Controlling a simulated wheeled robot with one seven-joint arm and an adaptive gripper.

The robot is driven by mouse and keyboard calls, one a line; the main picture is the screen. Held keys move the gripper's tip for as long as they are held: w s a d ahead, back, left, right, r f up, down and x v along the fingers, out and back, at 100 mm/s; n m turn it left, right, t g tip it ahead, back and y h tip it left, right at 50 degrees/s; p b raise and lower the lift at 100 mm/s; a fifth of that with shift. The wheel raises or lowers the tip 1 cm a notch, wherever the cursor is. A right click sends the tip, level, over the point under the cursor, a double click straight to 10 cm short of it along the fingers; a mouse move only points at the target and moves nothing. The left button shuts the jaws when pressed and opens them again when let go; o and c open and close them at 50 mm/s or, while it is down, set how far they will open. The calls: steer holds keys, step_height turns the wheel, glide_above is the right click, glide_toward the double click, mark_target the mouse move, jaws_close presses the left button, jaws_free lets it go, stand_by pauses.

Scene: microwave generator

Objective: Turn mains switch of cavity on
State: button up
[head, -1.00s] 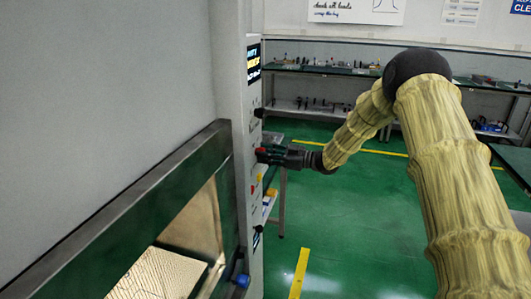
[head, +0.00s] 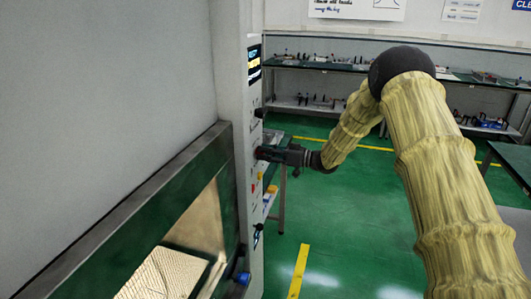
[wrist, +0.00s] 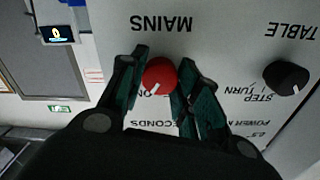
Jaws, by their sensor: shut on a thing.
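The mains switch is a red round knob (wrist: 160,75) with a white pointer line, beside the upside-down word MAINS on the pale control panel (wrist: 225,35). The pointer slants to the lower left in the wrist view. Lettering below the knob is partly hidden by the fingers. My gripper (wrist: 164,68) has one green-padded finger on each side of the knob and is shut on it. In the head view, my gripper (head: 265,153) reaches the panel's edge from the right, and the knob is mostly hidden by the fingers.
A black knob (wrist: 286,77) under the word TABLE sits beside the mains switch. In the head view, the microwave cavity (head: 195,235) is at left, with a blue knob (head: 242,278) low on its front. Green floor (head: 350,220) is clear at right; a shelf bench (head: 320,65) stands behind.

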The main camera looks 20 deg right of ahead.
steer(key=shift+w+r, duration=0.1)
steer(key=o, duration=1.1)
steer(key=shift+d, duration=0.1)
steer(key=shift+c, duration=0.2)
steer(key=v, duration=1.2)
